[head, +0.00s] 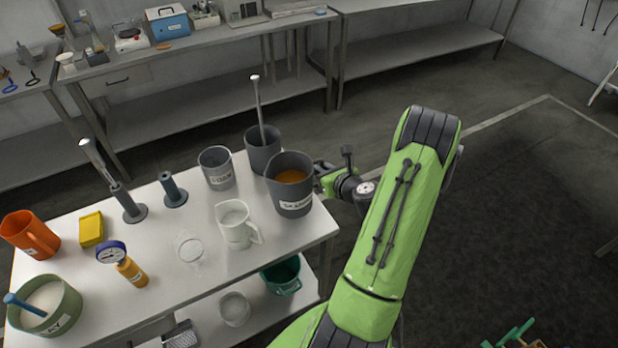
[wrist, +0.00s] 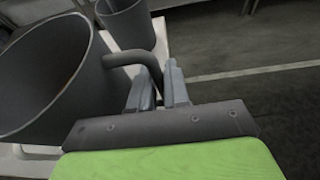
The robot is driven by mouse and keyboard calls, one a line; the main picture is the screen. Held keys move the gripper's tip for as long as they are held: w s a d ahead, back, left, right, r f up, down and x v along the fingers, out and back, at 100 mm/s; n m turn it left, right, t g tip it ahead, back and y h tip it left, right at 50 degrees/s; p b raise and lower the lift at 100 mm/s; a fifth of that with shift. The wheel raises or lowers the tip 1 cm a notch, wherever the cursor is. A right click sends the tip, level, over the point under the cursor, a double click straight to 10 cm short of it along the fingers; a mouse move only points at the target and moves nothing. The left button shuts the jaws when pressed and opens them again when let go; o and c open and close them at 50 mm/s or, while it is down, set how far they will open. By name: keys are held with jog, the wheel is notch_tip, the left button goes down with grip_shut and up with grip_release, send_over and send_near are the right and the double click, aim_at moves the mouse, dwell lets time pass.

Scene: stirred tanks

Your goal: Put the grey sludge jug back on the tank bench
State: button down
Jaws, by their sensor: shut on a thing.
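A large dark grey jug (head: 291,198) with an orange-brown content and a white label, not clearly legible, is at the right end of the white bench (head: 160,235). My gripper (head: 322,178) is at its right side, shut on its handle. In the wrist view the jug (wrist: 42,75) fills the left, and its curved grey handle (wrist: 125,58) runs between my gripper's fingers (wrist: 160,85). The jug looks upright. I cannot tell whether its base, near the bench's right edge, touches the top or hangs just above it.
Close to the jug are a grey pot (head: 263,152) with a rod behind, a labelled grey pot (head: 216,172) at the left and a white pitcher (head: 236,226) in front. An orange jug (head: 28,236) and green bowl (head: 48,312) are farther left. Open floor (head: 530,200) lies right.

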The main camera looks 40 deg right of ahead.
notch_tip(320, 180, down, 5)
jog(key=shift+f+b, duration=0.15)
jog(key=shift+b, duration=0.4)
jog(key=c, duration=1.1)
grip_release()
jog(key=shift+s, duration=0.1)
jog(key=p+v, duration=0.2)
jog(key=v, duration=1)
jog(key=shift+f, duration=0.15)
